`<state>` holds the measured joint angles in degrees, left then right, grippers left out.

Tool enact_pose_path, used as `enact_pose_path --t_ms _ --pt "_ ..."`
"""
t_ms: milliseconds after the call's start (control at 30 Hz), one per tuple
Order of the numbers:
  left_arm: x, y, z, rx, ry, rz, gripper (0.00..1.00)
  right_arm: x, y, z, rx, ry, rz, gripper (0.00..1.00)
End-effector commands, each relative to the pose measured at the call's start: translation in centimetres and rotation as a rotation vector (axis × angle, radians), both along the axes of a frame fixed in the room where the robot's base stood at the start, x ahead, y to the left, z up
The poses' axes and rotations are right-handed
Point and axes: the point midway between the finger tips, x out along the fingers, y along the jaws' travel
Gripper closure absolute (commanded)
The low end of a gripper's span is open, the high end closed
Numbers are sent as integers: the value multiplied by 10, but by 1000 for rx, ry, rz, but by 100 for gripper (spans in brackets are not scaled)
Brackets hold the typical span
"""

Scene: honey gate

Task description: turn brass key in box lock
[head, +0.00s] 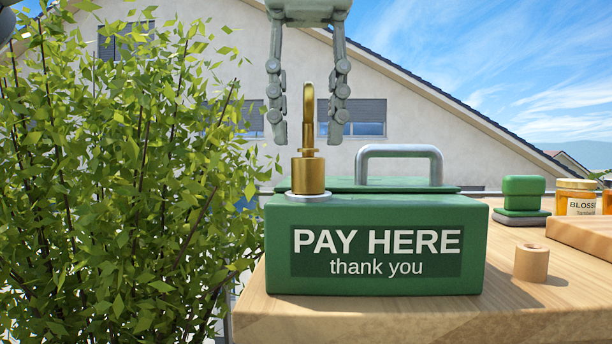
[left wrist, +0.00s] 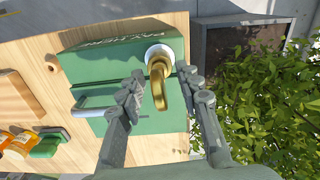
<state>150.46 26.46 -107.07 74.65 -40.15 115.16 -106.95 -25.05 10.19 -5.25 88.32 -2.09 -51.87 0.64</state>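A green cash box (head: 375,270) marked "PAY HERE thank you" stands on a wooden table. The brass key (head: 310,140) stands upright in a round lock with a silver collar (head: 309,196) on the box's top left. My left gripper (head: 309,137) points down from above, its two fingers apart on either side of the key's upper part, with visible gaps. In the left wrist view the key (left wrist: 160,82) also lies between the open fingers (left wrist: 166,85) of the gripper. My right gripper is in neither view.
A grey metal handle (head: 400,150) rises from the box lid. A small wooden cylinder (head: 531,262), a green stamp-like block (head: 523,195), a honey jar (head: 575,197) and a wooden board (head: 590,234) are to the right. A leafy bush (head: 110,180) fills the left side.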

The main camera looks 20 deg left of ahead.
Motion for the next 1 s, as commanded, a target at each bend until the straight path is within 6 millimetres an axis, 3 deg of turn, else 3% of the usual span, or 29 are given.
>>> enact_pose_path --t_ms 500,1000 --pt "0 0 48 1 -5 4 66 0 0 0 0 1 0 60" --pt "0 0 48 -1 -3 1 66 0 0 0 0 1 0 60"
